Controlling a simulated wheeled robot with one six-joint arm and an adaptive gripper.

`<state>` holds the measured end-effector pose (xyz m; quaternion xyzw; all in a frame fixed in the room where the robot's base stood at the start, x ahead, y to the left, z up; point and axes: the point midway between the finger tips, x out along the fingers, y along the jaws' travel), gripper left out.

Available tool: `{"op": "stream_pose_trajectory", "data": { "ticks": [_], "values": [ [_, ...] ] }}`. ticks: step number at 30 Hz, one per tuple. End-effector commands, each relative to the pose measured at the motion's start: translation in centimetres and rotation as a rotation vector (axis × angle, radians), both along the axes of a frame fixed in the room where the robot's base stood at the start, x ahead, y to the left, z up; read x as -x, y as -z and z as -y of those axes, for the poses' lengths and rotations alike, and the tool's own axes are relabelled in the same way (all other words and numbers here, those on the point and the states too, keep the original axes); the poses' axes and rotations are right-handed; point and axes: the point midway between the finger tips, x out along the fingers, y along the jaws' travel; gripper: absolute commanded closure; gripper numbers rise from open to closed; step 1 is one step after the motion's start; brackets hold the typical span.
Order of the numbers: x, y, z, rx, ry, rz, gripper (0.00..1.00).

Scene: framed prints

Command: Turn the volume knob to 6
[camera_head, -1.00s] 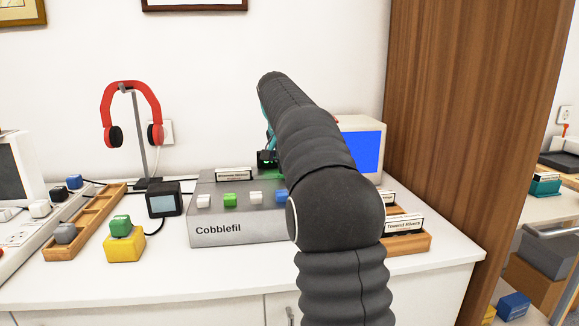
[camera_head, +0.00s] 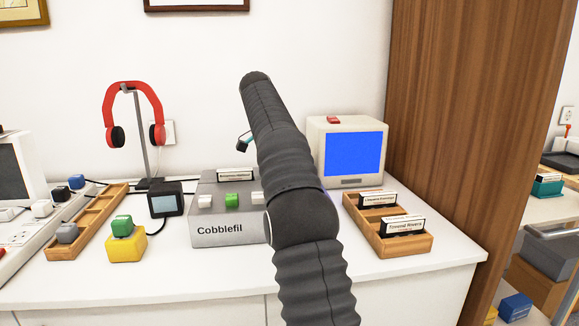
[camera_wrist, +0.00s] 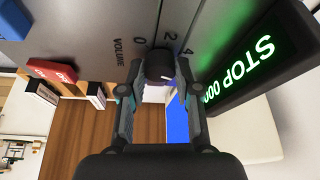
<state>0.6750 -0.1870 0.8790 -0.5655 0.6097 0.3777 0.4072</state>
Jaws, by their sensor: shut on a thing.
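The volume knob (camera_wrist: 158,64) is a small dark round knob at the top middle of the wrist view. It sits on a grey panel (camera_wrist: 80,18) printed with VOLUME, 0, 2 and 4; a 6 is not in view. A short pale mark shows on the knob, but I cannot tell which number it points to. My gripper (camera_wrist: 159,76) is shut on the knob, one finger on each side. In the head view my arm hides the knob and part of the grey Cobblefil machine (camera_head: 215,229); only a teal bit of my gripper shows.
In the wrist view, a green-lit display (camera_wrist: 245,70) reads STOP and zeros beside the right finger, and a red button (camera_wrist: 52,71) is at left. In the head view, a blue-screened monitor (camera_head: 353,152) and a wooden tray (camera_head: 398,245) stand right of my arm, red headphones (camera_head: 110,100) left.

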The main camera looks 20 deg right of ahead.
Motion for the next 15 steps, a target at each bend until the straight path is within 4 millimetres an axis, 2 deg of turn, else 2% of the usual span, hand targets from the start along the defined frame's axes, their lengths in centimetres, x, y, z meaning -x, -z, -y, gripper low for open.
{"op": "stream_pose_trajectory", "data": {
  "ticks": [15],
  "values": [
    [-0.11,0.03,-0.12,-0.002,0.087,0.000,1.00]
  ]
}}
